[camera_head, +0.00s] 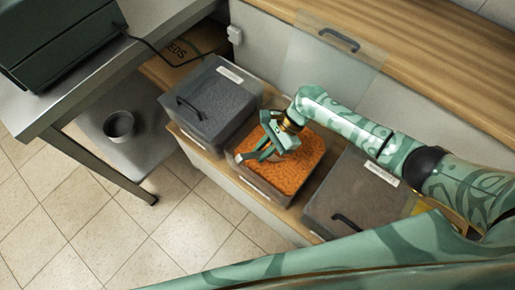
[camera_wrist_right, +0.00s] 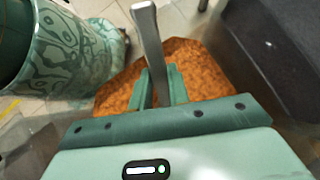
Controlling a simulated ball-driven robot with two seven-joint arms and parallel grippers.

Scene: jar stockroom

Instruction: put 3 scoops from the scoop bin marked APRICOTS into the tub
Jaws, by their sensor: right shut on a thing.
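An open bin (camera_head: 264,188) of orange pieces (camera_head: 303,152) stands in the middle of the row. The pieces also show in the wrist view (camera_wrist_right: 205,68). Its marking is not readable here. My right gripper (camera_head: 264,150) is over this bin. In the wrist view its green fingers (camera_wrist_right: 158,88) are shut on a grey metal handle (camera_wrist_right: 148,35), likely a scoop's; its bowl is not clearly visible. A small round dark grey container (camera_head: 119,125), possibly the tub, stands on a low shelf at left. My left gripper is not in view.
A clear lid (camera_head: 330,65) stands raised behind the middle bin. Lidded bins stand to its left (camera_head: 212,100) and right (camera_head: 345,200), with labels too small to read. A steel table (camera_head: 60,108) carries a dark box (camera_head: 60,40). A cardboard box (camera_head: 180,58) lies behind.

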